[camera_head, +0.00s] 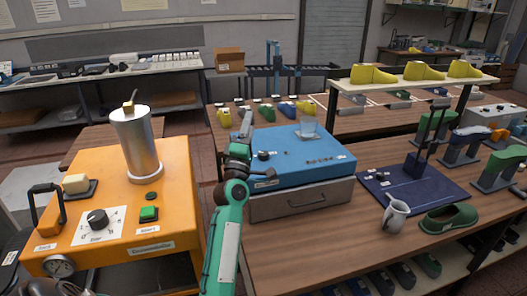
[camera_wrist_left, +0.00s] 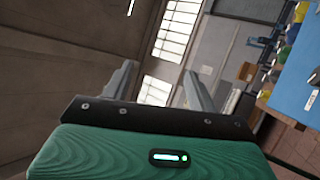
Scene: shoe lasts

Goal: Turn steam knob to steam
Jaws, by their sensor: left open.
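The orange machine (camera_head: 60,262) at the left has a black knob (camera_head: 97,219) on a white dial plate; its lettering is too small to read surely. The blue-topped box (camera_head: 310,172) has a smaller dark knob (camera_head: 264,155) near its left end. I cannot tell from the labels which is the steam knob. My left gripper (camera_head: 246,122) is raised by the box's left end, with nothing seen in it. In the left wrist view its two fingers (camera_wrist_left: 158,88) are apart and empty, with the blue surface (camera_wrist_left: 292,95) at the right. My right gripper is not in view.
A metal cylinder (camera_head: 137,146) stands on the orange machine beside a green button (camera_head: 148,213). A grey jug (camera_head: 396,215) and green shoe (camera_head: 449,218) sit on the wooden table (camera_head: 330,250).

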